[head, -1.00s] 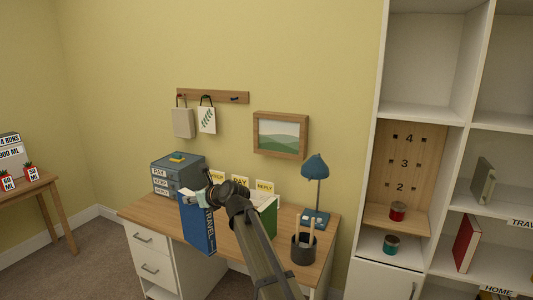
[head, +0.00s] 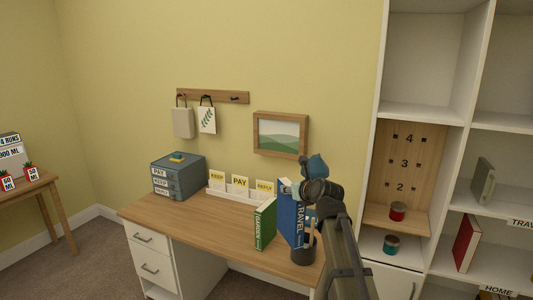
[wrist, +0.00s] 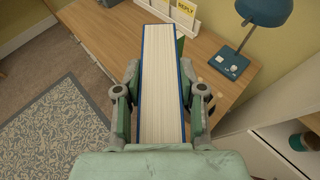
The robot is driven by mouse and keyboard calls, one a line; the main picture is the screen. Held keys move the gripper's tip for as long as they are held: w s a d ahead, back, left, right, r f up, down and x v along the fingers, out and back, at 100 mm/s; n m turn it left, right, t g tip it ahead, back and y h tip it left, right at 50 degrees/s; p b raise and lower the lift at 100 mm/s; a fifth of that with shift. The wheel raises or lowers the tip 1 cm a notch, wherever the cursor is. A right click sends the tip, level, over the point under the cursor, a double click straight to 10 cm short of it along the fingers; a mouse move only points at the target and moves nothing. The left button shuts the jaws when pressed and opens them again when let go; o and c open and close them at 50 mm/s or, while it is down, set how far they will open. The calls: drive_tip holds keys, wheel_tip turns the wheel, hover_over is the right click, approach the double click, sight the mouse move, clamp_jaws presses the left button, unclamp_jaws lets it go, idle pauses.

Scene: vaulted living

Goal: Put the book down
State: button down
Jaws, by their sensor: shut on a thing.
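A blue book (head: 289,216) with "TRAVEL" on its spine is held upright over the right part of the desk (head: 185,215). My gripper (head: 306,188) is shut on it. In the wrist view the book's white page edges (wrist: 161,75) lie between the two fingers of my gripper (wrist: 160,110). In the head view the book is just right of a green book (head: 265,225) marked "GARDEN", which stands on the desk. I cannot tell whether the blue book touches the desktop.
A pen cup (head: 303,250) is close to the blue book's right. A blue lamp (wrist: 250,25) stands at the desk's back right. A drawer box (head: 178,177) and card holder (head: 233,192) line the back. A shelf unit (head: 425,110) is at right. The desk's left front is clear.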

drive_tip(key=s+d+r+m+h, duration=0.1)
drive_tip(key=s+d+m+h, duration=0.15)
drive_tip(key=d, duration=0.65)
drive_tip(key=s+d+r+m+t+h, duration=0.15)
drive_tip(key=s+d, duration=0.25)
drive_tip(key=d, duration=0.6)
drive_tip(key=s+d+m+g+h, duration=0.1)
drive_tip(key=s+d+h, duration=0.15)
drive_tip(key=d, duration=0.65)
drive_tip(key=s+d+r+m+g+h, duration=0.1)
drive_tip(key=s+d+m+h, duration=0.2)
drive_tip(key=s+d, duration=0.7)
drive_tip(key=s+d+r+m+h, duration=0.1)
drive_tip(key=s+d+m+h, duration=0.1)
drive_tip(key=s+d, duration=0.7)
drive_tip(key=s+d+r+m+g+h, duration=0.1)
drive_tip(key=s+d+m+g+h, duration=0.15)
drive_tip(key=s+d, duration=0.65)
drive_tip(key=s+d+r+m+g+h, duration=0.1)
drive_tip(key=s+d+m+g+h, duration=0.15)
drive_tip(key=s+d, duration=0.6)
drive_tip(key=s+d+r+m+g+h, duration=0.1)
drive_tip(key=s+m+g, duration=0.1)
drive_tip(key=s, duration=1.2)
drive_tip(key=s+d+r+m+g+h, duration=0.1)
drive_tip(key=s+d+r+m+g, duration=0.1)
drive_tip(key=s, duration=1.2)
drive_tip(key=shift+s+d+m+g, duration=0.2)
drive_tip(key=shift+s+m+g, duration=0.15)
drive_tip(key=shift+m, duration=0.25)
